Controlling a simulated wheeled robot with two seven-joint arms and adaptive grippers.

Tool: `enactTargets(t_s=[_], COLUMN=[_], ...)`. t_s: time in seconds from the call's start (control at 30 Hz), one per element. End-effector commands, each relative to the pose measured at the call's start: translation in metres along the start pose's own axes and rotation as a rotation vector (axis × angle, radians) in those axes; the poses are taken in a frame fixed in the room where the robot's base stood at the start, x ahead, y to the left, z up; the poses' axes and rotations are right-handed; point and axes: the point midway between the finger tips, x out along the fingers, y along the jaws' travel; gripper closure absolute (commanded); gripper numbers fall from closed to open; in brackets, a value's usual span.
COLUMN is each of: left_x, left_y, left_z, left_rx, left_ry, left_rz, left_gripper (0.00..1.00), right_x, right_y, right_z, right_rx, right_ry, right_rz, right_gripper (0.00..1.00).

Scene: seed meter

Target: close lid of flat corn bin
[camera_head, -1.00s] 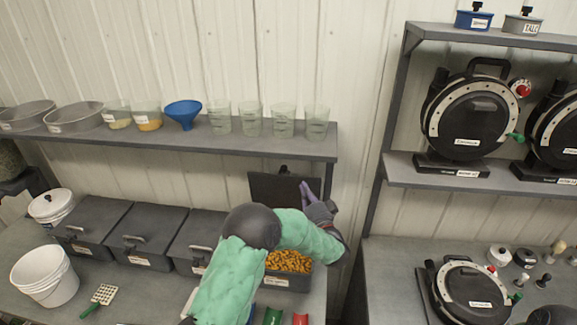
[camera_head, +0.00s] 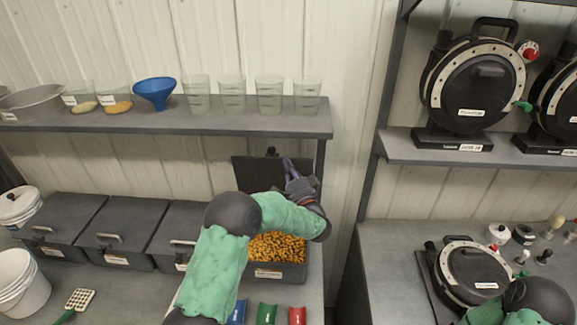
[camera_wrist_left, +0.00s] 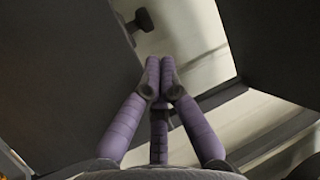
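The flat corn bin (camera_head: 278,274) is a dark grey box full of orange-yellow corn kernels (camera_head: 272,246), partly hidden by my left arm. Its dark lid (camera_head: 246,173) stands open and upright at the back, with a small handle (camera_head: 271,152) at its upper edge. My left gripper (camera_head: 287,160) is at the lid's upper right part. In the wrist view its purple fingers (camera_wrist_left: 160,68) meet at the tips with nothing visible between them. The lid (camera_wrist_left: 65,70) fills the left there, with its dark handle (camera_wrist_left: 142,21) ahead of the fingertips. Whether they touch the lid is unclear. My right gripper is out of view.
Several closed grey bins (camera_head: 119,238) stand in a row to the left. A shelf (camera_head: 160,124) with clear cups and a blue funnel (camera_head: 154,92) runs above. Blue, green (camera_head: 266,314) and red pieces lie in front. Round black seed meters (camera_head: 474,88) stand at right.

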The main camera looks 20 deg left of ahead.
Motion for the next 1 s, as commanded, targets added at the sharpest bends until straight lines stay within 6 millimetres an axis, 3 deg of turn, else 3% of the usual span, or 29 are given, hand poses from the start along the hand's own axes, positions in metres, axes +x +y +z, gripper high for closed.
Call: enactTargets(t_s=[0.2, 0.4, 1.0], left_x=[0.039, 0.061, 0.068], left_y=[-0.001, 0.000, 0.000], left_z=[0.000, 0.000, -0.002], left_rx=[0.000, 0.001, 0.000], left_ry=[-0.002, -0.001, 0.001], left_rz=[-0.002, 0.000, 0.000], left_gripper=[1.00, 1.00, 1.00], right_x=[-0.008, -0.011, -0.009], right_y=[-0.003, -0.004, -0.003], right_z=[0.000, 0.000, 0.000], right_rx=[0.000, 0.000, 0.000], right_ry=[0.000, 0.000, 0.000], right_rz=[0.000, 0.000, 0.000], right_gripper=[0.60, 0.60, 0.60])
